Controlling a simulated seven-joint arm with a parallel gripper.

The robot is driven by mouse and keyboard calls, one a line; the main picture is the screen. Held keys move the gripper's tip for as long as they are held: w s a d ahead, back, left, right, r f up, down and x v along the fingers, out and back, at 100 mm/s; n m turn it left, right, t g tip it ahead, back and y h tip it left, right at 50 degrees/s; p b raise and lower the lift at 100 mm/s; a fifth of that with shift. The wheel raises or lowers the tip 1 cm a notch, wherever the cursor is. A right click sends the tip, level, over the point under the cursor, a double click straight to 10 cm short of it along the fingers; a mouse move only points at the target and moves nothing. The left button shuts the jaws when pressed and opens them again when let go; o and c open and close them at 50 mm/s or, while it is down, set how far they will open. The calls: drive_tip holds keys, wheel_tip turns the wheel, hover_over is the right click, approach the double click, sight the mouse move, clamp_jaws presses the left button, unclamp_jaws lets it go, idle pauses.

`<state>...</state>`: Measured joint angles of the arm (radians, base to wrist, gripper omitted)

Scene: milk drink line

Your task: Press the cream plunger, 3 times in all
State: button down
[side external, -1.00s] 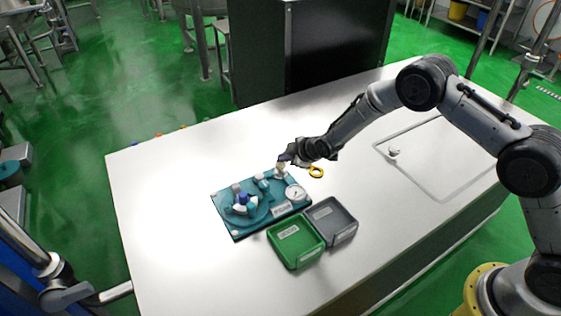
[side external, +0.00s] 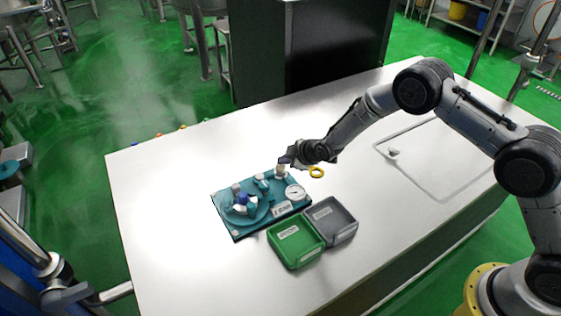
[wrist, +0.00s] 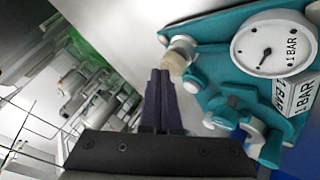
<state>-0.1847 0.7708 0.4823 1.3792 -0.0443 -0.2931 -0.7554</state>
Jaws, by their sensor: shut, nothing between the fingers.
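The cream plunger (wrist: 174,63) shows in the wrist view as a pale cream cap on a whitish collar at the edge of the teal panel (wrist: 216,30). In the side view the plunger (side external: 282,168) stands at the panel's far right corner. My gripper (side external: 285,159) is shut and empty, its dark purple fingers at the top of the plunger. In the wrist view the closed fingertips (wrist: 160,73) are just left of the cap. I cannot tell whether they touch it.
The panel also carries a round gauge (side external: 295,192) and a blue-and-white knob (side external: 243,200). A green tray (side external: 296,243) and a grey tray (side external: 331,221) stand in front. A yellow ring (side external: 316,172) lies to the right. The white table is clear at left.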

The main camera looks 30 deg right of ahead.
sight(284, 167)
drive_tip(key=shift+s+f, duration=0.1)
idle(0.4)
drive_tip(key=shift+r, duration=1.45)
drive_tip(key=shift+r, duration=0.1)
wheel_tip(284, 167, up, 5)
drive_tip(key=shift+f, duration=0.1)
drive_tip(key=shift+m, duration=0.3)
idle(2.0)
drive_tip(key=r+m, duration=0.1)
drive_tip(key=m, duration=0.5)
drive_tip(key=r+m, duration=0.1)
drive_tip(key=m, duration=0.5)
drive_tip(key=r+m+h, duration=0.1)
drive_tip(key=r+m, duration=0.1)
drive_tip(key=m, duration=0.4)
drive_tip(key=shift+a+m, duration=0.3)
drive_tip(key=shift+a, duration=0.05)
